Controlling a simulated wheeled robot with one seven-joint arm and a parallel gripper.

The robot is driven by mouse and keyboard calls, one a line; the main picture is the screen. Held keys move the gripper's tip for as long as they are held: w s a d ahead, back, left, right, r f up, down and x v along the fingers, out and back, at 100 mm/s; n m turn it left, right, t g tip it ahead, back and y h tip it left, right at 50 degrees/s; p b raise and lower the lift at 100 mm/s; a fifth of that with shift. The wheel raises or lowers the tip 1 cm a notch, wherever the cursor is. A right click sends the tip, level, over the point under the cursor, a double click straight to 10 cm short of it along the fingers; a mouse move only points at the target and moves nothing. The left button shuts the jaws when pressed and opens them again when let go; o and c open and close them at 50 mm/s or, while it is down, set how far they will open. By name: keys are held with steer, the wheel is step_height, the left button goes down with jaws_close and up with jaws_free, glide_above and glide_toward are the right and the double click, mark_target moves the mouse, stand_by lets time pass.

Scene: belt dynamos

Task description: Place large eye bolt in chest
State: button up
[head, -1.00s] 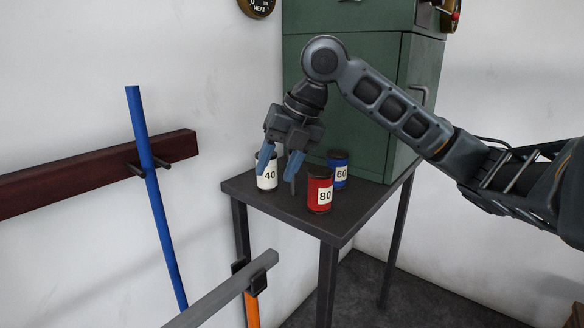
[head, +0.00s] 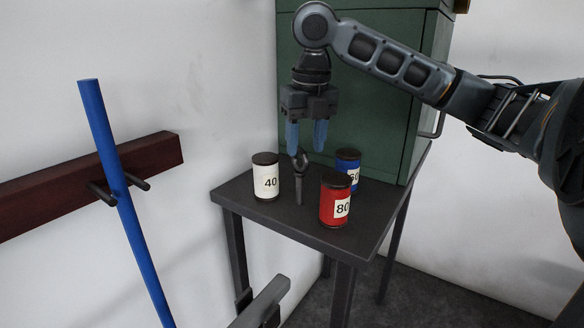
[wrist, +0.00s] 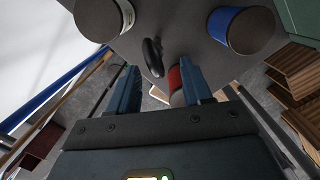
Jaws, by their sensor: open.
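The eye bolt (head: 299,180) is dark grey and stands upright on the dark table (head: 319,240), its ring at the top, among three numbered cans. In the wrist view its ring (wrist: 153,57) shows just beyond and between the finger ends. My gripper (head: 307,149) points down right above the bolt, with its blue fingers apart and nothing held. I cannot tell from the pictures whether a finger touches the ring. I cannot make out a chest for certain in any view.
A white can marked 40 (head: 266,180) stands left of the bolt, a red can (head: 335,200) right and in front, a blue can (head: 348,165) behind right. A green cabinet (head: 350,95) rises behind. A blue pole (head: 125,205) leans at left. Wooden crates (wrist: 295,72) show in the wrist view.

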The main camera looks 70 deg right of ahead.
mark_target(300, 172)
steer(key=shift+w+d+f, duration=0.1)
steer(key=shift+w+f, duration=0.1)
steer(key=shift+f, duration=1.1)
steer(key=shift+w+f, duration=0.15)
steer(key=shift+f, duration=1.1)
steer(key=shift+w+d+f, duration=0.1)
steer(key=shift+w+f, duration=0.1)
steer(key=shift+f, duration=1.1)
steer(key=shift+c, duration=0.3)
jaws_close()
